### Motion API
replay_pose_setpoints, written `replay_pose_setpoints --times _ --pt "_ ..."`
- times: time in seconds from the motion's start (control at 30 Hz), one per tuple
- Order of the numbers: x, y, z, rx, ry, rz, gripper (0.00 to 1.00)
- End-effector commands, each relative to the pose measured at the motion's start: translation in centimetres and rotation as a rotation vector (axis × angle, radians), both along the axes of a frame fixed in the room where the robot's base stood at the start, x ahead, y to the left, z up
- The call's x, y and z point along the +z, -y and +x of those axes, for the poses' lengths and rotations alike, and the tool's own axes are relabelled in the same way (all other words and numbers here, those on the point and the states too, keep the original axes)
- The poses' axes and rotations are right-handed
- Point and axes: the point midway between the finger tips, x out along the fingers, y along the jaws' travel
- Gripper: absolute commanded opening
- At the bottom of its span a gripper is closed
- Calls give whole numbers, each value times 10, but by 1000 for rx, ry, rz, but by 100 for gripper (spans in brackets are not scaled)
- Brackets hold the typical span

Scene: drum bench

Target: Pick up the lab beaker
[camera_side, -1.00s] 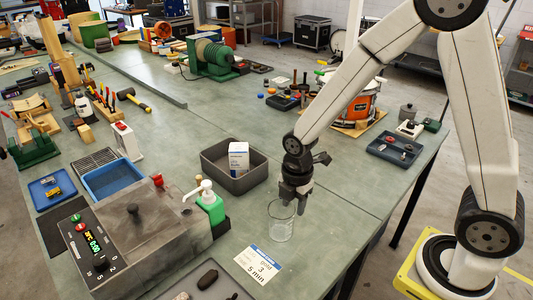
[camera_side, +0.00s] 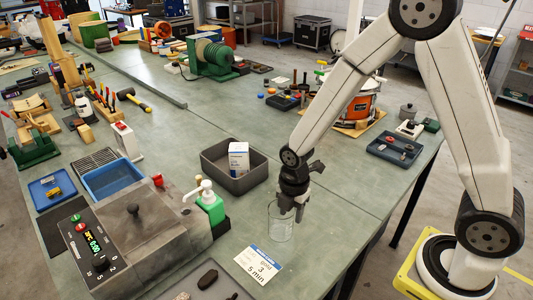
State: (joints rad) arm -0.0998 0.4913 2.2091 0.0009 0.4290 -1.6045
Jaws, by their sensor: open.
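The lab beaker (camera_side: 280,229) is a clear, see-through glass standing upright on the green bench (camera_side: 330,215), near its front edge. My gripper (camera_side: 292,213) points down at the beaker's top, its fingers overlapping the rim in the picture. It is open, and the beaker still rests on the bench. Whether the fingers straddle the beaker's wall or hang in front of it I cannot tell from this side.
A grey bin (camera_side: 233,181) with a white box stands behind left of the beaker. A printed card (camera_side: 258,264) lies in front. The bench right of the beaker is clear.

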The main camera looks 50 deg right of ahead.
Motion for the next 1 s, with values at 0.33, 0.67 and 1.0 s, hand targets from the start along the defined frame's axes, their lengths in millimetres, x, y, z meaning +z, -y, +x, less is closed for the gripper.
replay_pose_setpoints --times 0.33,0.67,1.0 --pt "-17 1 0 0 -4 -1 48" --pt "-46 2 0 0 -2 -1 48" --pt "-52 1 1 -1 0 -2 48"
